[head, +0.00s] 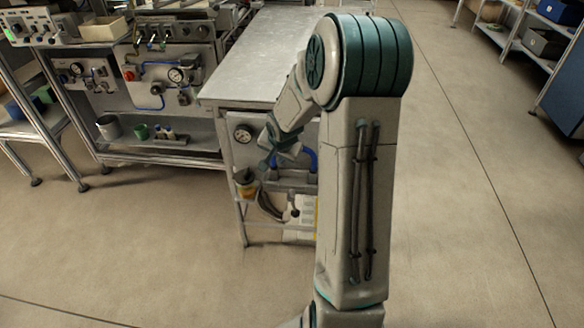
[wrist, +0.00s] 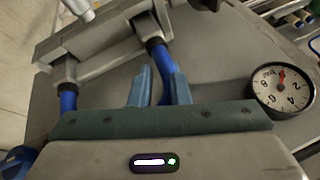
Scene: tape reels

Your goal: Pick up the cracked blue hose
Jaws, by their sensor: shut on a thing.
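The blue hose (wrist: 163,62) comes down from a grey fitting in the wrist view and passes between the two fingers of my gripper (wrist: 160,88). The fingers are shut on it, one on each side. No crack can be made out on the part that shows. Another blue length (wrist: 68,98) hangs from the fitting at the left. In the head view, a blue hose (head: 311,158) shows partly behind my arm, under the metal bench top. My gripper (head: 272,152) shows small at the bench's front side.
A pressure gauge (wrist: 283,89) sits right of my gripper on the grey panel. The metal bench (head: 262,50) stands above the hose. A yellowish cup (head: 246,182) and dark hoses are on the rack below. The floor at right is open.

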